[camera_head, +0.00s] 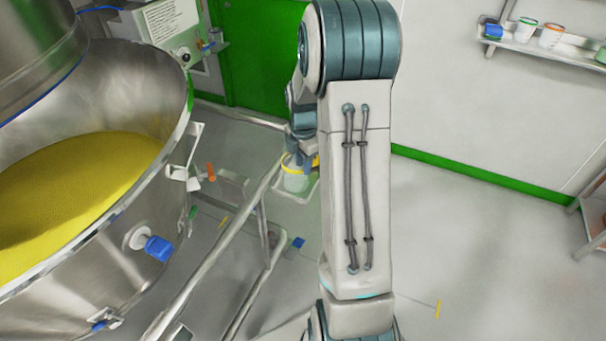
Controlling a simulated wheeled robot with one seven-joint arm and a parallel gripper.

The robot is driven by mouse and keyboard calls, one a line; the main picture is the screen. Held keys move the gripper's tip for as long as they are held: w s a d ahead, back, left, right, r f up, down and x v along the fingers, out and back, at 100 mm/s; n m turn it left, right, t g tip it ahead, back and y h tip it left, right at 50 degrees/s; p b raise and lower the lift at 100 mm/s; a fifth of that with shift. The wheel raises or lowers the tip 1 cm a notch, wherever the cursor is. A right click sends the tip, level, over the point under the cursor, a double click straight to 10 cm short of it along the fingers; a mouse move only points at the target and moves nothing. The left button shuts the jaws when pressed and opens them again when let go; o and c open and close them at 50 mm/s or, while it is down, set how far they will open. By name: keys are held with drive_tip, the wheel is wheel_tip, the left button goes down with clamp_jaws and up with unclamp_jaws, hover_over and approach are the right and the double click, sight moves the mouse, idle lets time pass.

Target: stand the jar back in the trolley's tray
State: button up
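A pale jar (294,182) with a yellow rim stands out just left of my arm's long link. It looks roughly upright, at a small light-coloured tray (311,191) on the trolley (231,229). My gripper (301,163) is at the top of the jar, by the yellow rim. Its fingers are small and partly hidden by my arm, so I cannot tell whether they grip the jar. I cannot tell whether the jar's base touches the tray. The right part of the tray is hidden behind my arm.
A large steel vessel (120,250) with yellow powder (75,190) fills the left, its fittings close to the trolley. A wall shelf (545,48) with several small containers is at upper right. The floor (480,260) right of my arm is mostly clear.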

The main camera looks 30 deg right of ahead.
wheel_tip(320, 180, up, 5)
drive_tip(key=shift+f, duration=0.1)
drive_tip(key=s+a+r+m+t, duration=0.1)
drive_tip(key=s+a+r+m, duration=0.4)
drive_tip(key=s+a+m, duration=0.2)
drive_tip(key=s+a+r+m+t, duration=0.1)
drive_tip(key=s+a+r+m, duration=0.3)
drive_tip(key=s+a+m, duration=0.4)
drive_tip(key=s+m, duration=0.4)
drive_tip(key=s, duration=0.1)
drive_tip(key=shift+s+a+r, duration=0.3)
drive_tip(key=shift+s+r, duration=0.05)
drive_tip(key=shift+s, duration=0.05)
